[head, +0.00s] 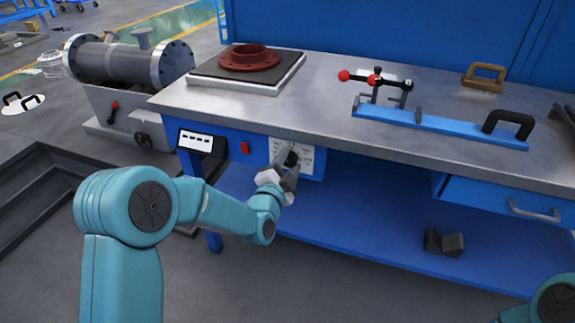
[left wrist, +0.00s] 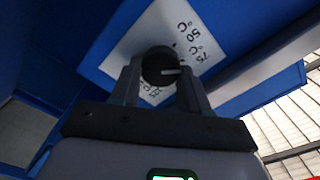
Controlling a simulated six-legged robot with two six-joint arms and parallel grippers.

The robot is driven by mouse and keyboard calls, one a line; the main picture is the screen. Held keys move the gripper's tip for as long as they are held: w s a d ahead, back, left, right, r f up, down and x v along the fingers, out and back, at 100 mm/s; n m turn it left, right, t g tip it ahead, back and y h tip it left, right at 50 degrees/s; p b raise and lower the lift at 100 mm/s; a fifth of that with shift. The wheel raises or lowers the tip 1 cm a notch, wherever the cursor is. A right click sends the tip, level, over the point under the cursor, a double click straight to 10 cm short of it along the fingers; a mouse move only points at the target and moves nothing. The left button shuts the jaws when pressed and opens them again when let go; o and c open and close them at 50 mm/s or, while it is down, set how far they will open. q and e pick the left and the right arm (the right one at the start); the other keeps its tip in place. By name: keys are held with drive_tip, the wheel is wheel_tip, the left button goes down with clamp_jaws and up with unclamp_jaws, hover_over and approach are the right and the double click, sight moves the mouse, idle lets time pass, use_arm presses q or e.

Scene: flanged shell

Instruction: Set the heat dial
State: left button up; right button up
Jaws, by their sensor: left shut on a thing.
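The heat dial (head: 291,158) is a round black knob on a white scale plate (head: 306,160) on the blue front panel under the bench top. My left gripper (head: 288,166) reaches it from the front and is shut on it. In the left wrist view the dial (left wrist: 158,66) sits between the two fingers of the gripper (left wrist: 160,80). Its white pointer line points to the right of that picture, just below the 75 °C label. The 50 °C label is farther up. Lower labels are partly hidden by the fingers. My right gripper is out of view.
A red flange (head: 249,58) lies on the dark-topped plate (head: 215,67) above the panel. A red switch (head: 245,148) and a small display box (head: 195,141) are left of the dial. A blue clamp fixture (head: 440,122) stands right on the bench. A dark block (head: 443,243) lies on the lower shelf.

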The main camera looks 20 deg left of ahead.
use_arm(q)
drive_tip(key=o, duration=1.1)
drive_tip(key=shift+c, duration=0.2)
drive_tip(key=s+b, duration=1)
drive_tip(key=s, duration=0.6)
drive_tip(key=shift+s+a+b, duration=0.15)
drive_tip(key=shift+a+b, duration=0.15)
drive_tip(key=shift+b, duration=0.1)
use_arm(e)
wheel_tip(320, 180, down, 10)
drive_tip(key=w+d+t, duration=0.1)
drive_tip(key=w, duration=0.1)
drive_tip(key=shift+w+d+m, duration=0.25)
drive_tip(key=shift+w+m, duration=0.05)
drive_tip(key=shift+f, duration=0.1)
